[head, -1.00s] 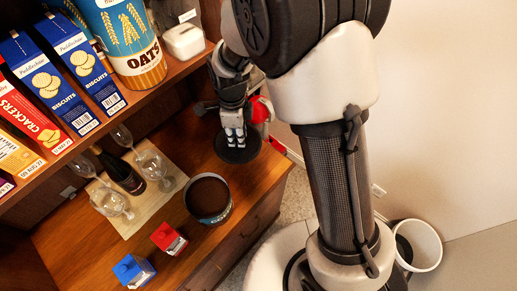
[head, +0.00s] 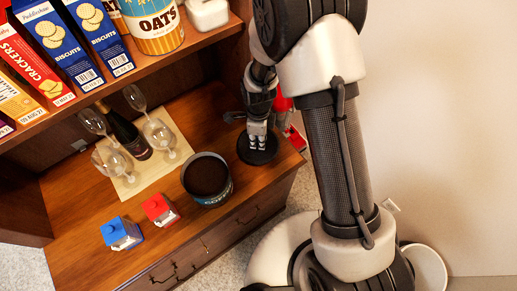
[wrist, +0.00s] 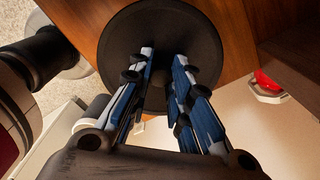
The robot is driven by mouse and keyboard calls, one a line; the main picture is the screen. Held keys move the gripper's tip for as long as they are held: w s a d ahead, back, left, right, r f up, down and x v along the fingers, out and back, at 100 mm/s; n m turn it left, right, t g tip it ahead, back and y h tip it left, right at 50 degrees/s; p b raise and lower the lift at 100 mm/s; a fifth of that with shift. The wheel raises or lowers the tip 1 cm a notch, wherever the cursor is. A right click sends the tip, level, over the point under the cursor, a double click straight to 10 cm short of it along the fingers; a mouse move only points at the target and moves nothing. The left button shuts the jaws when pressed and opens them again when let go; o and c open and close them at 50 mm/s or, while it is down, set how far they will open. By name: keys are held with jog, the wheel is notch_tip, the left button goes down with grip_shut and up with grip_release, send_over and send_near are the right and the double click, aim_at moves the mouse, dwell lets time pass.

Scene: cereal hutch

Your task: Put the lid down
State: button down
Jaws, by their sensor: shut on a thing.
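The lid (head: 258,158) is a round, flat black disc over the right end of the wooden counter. My gripper (head: 257,140) is above it, fingers pointing down, shut at the lid's middle. In the wrist view my gripper (wrist: 161,60) has its two blue-grey fingers on either side of the centre of the lid (wrist: 195,30). The fingers hide whatever grip part lies between them. The lid looks roughly level and close to the counter; I cannot tell whether it touches. An open round canister (head: 207,178) with dark contents stands to its left.
A cutting board (head: 128,188) with a dark bottle (head: 130,137) and several glasses is at left. A red box (head: 160,209) and a blue box (head: 121,233) stand near the front. A red object (head: 282,103) is behind my gripper. A shelf (head: 165,65) overhangs the back.

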jog(key=shift+f+b, duration=0.75)
jog(key=shift+f, duration=2.2)
jog(key=shift+f, duration=0.25)
jog(key=c, duration=1.5)
grip_release()
jog(key=shift+r, duration=0.1)
notch_tip(320, 180, up, 12)
jog(key=p, duration=0.3)
jog(key=shift+r+p, duration=0.25)
jog(key=shift+p, duration=0.15)
